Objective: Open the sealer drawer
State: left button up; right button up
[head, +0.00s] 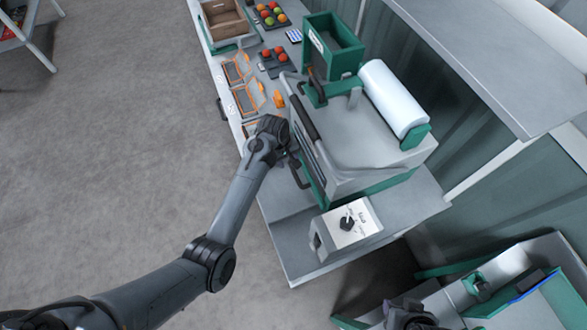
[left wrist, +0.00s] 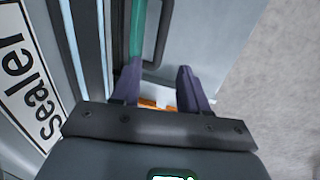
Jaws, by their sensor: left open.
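The sealer (head: 352,135) is a grey and green machine on the bench, with a white film roll on top. Its drawer has a green edge and a dark bar handle (head: 300,174) on the side facing my left arm. My left gripper (head: 286,152) is at that side, close to the handle; the arm's wrist hides part of it. In the left wrist view the open fingers (left wrist: 159,66) point toward the dark handle (left wrist: 161,40), which lies roughly between them. I cannot tell whether they touch it. The "Sealer" label (left wrist: 30,88) is at left.
A control box with a dark knob (head: 346,224) stands on the bench's near end. Orange-rimmed trays (head: 240,85) and tomato trays (head: 270,14) lie farther along. A dark part (head: 410,314), apparently my right gripper, shows at the bottom. Open floor (head: 110,150) lies left.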

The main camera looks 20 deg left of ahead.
aim_at(293, 171)
pick_arm(q)
jog(key=f, duration=0.3)
jog(key=d+f+b, duration=0.1)
jog(key=f, duration=0.2)
jog(key=w+f, duration=0.1)
jog(key=f, duration=0.2)
jog(key=shift+d, duration=0.15)
grip_shut()
